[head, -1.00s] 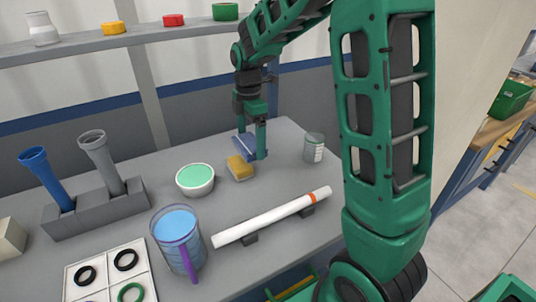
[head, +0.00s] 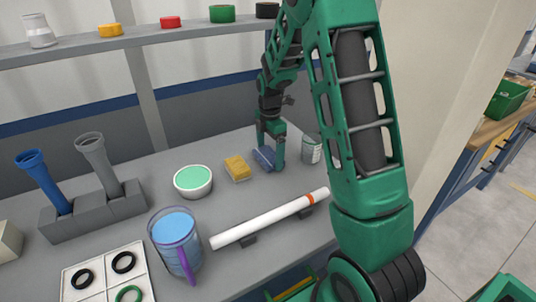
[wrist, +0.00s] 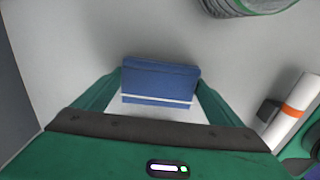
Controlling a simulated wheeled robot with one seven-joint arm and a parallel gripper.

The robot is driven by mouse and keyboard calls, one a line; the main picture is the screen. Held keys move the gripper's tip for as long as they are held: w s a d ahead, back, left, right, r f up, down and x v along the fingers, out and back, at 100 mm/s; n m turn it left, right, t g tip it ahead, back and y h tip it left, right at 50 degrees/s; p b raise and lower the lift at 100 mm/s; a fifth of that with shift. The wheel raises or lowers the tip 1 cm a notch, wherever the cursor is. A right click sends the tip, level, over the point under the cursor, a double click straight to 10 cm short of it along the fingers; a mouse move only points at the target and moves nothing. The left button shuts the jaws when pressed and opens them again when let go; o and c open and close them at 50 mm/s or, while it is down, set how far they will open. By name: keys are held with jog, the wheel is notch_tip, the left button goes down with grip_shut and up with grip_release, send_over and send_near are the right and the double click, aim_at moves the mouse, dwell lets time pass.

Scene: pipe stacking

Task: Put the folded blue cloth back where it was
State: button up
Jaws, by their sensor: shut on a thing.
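The folded blue cloth (head: 264,158) is between the fingers of my gripper (head: 270,153), at the far right part of the grey table. The gripper points down and is shut on the cloth. In the wrist view the cloth (wrist: 160,80) spans the space between the two green fingers, with a white stripe along its near edge. It is low, at or just above the table top; I cannot tell whether it touches. One finger hides part of it in the head view.
A yellow sponge (head: 238,168) lies just left of the cloth, and a glass jar (head: 311,148) stands just right. A white bowl (head: 193,181) is farther left. A white pipe (head: 270,217) lies on supports in front. A blue-filled jug (head: 175,243) stands near the front.

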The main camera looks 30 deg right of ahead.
aim_at(270, 154)
jog(key=shift+f, duration=0.2)
jog(key=o, duration=0.8)
notch_tip(270, 154, up, 12)
jog(key=s+d+r+m, duration=0.1)
jog(key=s+m, duration=2.3)
jog(key=s, duration=1.2)
jog(key=shift+r, duration=0.35)
jog(key=shift+w, duration=0.1)
